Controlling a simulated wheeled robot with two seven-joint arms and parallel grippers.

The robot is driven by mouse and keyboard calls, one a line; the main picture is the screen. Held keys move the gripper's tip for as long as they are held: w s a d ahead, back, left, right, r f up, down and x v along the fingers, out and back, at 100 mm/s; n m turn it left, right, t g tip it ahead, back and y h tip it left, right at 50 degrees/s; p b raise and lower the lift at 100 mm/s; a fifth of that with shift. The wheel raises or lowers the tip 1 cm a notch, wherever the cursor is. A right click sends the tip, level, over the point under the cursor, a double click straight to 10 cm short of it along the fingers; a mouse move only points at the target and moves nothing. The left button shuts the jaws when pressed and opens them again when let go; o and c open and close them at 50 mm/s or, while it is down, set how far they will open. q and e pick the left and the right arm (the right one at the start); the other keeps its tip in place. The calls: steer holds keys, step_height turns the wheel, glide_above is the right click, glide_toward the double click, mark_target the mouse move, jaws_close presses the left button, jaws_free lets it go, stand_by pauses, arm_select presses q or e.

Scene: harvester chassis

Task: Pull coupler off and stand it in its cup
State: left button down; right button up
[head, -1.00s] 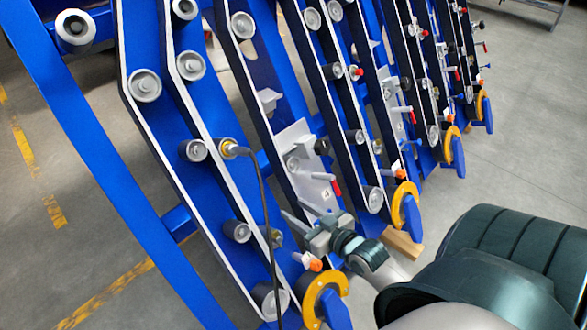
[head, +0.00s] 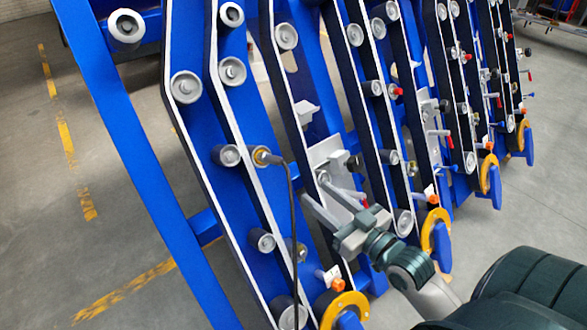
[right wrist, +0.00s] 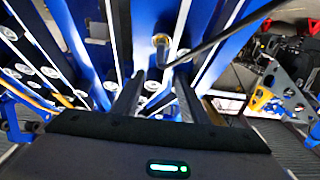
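The coupler (head: 262,156), a brass-coloured fitting with a black cable, sits on a stub on the blue frame. Its cable hangs down in the head view. In the right wrist view the coupler (right wrist: 161,44) is ahead of the fingers, with the cable running off to the upper right. My right gripper (head: 313,191) is open and empty, to the lower right of the coupler and apart from it. Its two fingers (right wrist: 158,84) are spread in the right wrist view. I cannot make out the cup. My left gripper is not in view.
Slanted blue and white rails with grey rollers (head: 186,86) surround the coupler. Orange-yellow rings (head: 437,232) and small red-tipped levers stand along the right. The grey floor (head: 120,190) at left is open.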

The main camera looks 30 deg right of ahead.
mark_target(282, 164)
steer(key=w, duration=0.5)
steer(key=w+a+p, duration=0.1)
steer(key=w, duration=0.4)
steer(key=w+a+p, duration=0.1)
steer(key=w, duration=0.4)
steer(key=shift+w+a, duration=0.2)
steer(key=shift+w, duration=0.65)
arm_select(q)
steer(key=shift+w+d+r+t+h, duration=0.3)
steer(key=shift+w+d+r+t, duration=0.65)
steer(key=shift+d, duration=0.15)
arm_select(e)
steer(key=shift+c, duration=0.4)
jaws_close()
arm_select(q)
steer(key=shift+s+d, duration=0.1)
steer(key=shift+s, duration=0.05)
